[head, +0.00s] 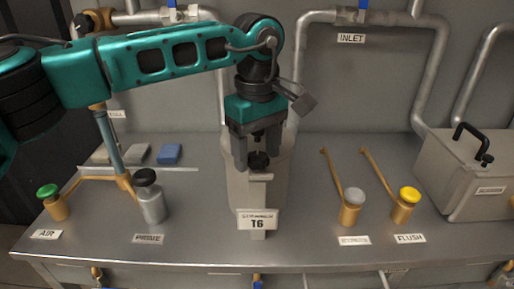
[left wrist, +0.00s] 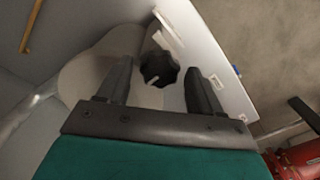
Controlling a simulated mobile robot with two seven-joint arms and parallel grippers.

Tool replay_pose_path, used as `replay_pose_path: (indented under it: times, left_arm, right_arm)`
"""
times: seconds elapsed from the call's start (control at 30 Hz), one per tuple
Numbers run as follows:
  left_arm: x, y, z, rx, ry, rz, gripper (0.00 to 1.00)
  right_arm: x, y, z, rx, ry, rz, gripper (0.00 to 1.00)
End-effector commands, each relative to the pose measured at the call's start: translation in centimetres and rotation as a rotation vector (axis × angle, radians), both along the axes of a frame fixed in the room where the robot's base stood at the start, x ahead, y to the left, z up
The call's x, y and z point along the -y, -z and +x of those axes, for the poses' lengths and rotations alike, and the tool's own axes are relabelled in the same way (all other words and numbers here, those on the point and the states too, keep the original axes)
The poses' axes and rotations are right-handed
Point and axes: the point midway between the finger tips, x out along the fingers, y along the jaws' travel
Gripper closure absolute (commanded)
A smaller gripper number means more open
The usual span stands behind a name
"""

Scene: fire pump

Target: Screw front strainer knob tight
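The knob also shows in the left wrist view (left wrist: 159,70), between and just beyond the fingertips. My left gripper (head: 257,157) points down over the knob with its two fingers apart, one on each side. In the left wrist view, gaps show between the knob and both fingers (left wrist: 158,80). My right gripper is not in view.
Left of the strainer stand a green-capped valve (head: 53,201) and a grey bottle-like part with a black top (head: 150,196). Right of it are grey-capped (head: 351,205) and yellow-capped (head: 405,204) valves with long levers. A lidded metal box (head: 465,175) stands far right. Pipes run along the back wall.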

Motion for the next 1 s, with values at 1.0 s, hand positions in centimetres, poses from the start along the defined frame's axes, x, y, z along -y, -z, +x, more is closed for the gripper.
replay_pose_path:
  times: [1.0]
  left_arm:
    - [0.0, -12.1, 0.0, 0.001, -0.001, 0.000, 0.29]
  right_arm:
    - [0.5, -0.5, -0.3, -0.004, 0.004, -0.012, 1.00]
